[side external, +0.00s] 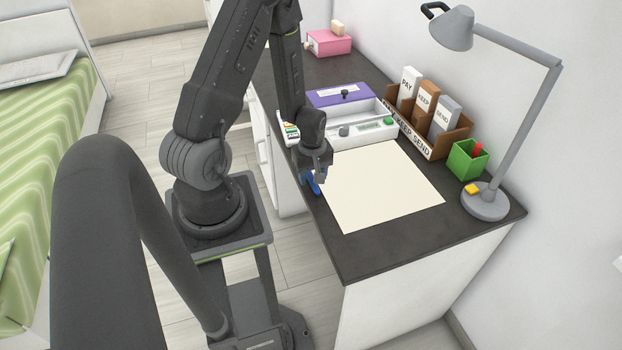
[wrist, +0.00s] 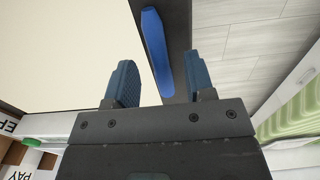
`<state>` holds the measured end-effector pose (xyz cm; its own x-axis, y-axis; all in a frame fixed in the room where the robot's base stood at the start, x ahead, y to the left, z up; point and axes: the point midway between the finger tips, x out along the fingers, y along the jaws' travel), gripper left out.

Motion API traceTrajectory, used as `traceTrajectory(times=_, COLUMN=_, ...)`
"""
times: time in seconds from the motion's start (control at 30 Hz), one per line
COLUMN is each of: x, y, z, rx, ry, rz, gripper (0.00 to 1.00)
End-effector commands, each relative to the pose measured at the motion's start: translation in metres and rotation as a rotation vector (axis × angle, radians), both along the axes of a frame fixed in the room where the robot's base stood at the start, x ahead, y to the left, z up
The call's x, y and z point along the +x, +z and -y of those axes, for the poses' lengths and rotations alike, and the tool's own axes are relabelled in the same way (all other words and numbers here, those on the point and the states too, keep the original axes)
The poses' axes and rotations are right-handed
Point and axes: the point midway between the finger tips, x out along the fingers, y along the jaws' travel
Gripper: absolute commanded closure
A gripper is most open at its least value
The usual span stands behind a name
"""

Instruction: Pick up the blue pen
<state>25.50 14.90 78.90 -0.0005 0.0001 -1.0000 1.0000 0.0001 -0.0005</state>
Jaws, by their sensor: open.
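The blue pen (side external: 312,184) lies on the dark desk top (side external: 379,258), near the desk's edge and beside the cream sheet (side external: 384,187). In the wrist view the pen (wrist: 157,50) is a long blue bar on a dark strip of desk, with its lower end reaching between my fingers in the picture. My gripper (side external: 321,177) is close to the pen in the side view, partly covering the area around it. In the wrist view my gripper (wrist: 160,84) is open, with its two fingers apart and nothing held. I cannot tell the exact height of the fingers above the desk.
A white tray unit with a purple lid (side external: 339,95) stands behind the sheet. A brown sorter (side external: 458,136), a green cup (side external: 467,160) and a grey lamp (side external: 486,203) stand along the wall. The sheet's surface is clear. The floor drops away left of the desk edge.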

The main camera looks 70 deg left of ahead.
Motion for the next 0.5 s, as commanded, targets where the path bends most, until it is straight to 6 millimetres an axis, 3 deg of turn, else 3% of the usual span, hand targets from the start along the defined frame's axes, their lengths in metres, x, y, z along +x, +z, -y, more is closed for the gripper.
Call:
traceTrajectory(times=0.13, x=-0.0001, y=-0.0122, z=0.0004, rx=0.000, ry=0.000, rz=-0.001, gripper=0.51)
traceTrajectory(times=0.37, x=0.0001, y=-0.0135, z=0.0003, rx=0.001, ry=0.000, rz=0.000, gripper=0.51)
traceTrajectory(times=0.5, x=0.0001, y=-0.0134, z=0.0003, rx=0.001, ry=0.000, rz=0.000, gripper=0.61)
